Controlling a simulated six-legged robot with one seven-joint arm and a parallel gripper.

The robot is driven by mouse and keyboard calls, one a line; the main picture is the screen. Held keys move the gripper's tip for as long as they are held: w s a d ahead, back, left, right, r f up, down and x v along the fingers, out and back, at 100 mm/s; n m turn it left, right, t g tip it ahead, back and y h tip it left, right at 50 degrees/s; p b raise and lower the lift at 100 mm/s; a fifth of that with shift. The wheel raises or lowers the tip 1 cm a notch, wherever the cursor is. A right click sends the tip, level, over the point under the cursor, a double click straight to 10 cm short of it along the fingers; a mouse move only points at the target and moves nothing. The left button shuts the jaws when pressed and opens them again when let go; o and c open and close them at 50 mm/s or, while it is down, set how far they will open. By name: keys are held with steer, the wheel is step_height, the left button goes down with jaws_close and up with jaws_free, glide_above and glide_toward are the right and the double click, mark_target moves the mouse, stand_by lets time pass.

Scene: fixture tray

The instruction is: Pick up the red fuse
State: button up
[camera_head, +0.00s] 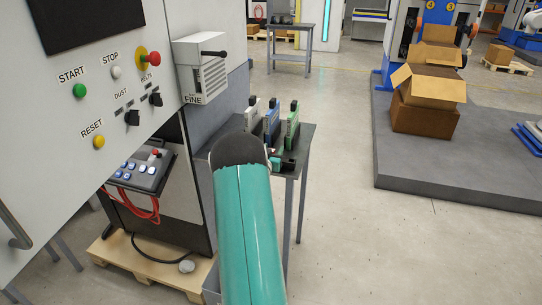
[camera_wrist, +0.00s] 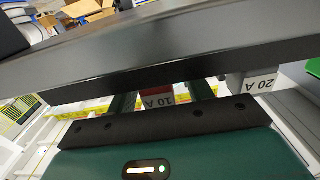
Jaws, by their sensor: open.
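In the wrist view, a red fuse (camera_wrist: 158,96) shows a label reading "10 A", upside down in the picture. My gripper (camera_wrist: 163,99) is open, with one dark green finger to the left of the fuse and one to the right. Whether the fingers touch the fuse cannot be told. A dark grey bar crosses the view and hides the finger ends and part of the fuse.
A grey-white block (camera_wrist: 256,82) marked "20 A" sits to the right of the red fuse. In the head view, white, blue and green upright units (camera_head: 292,130) stand on the table (camera_head: 307,140). A control cabinet (camera_head: 100,75) is close on the left.

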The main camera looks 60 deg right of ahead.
steer(key=c, duration=1.1)
steer(key=shift+o, duration=0.2)
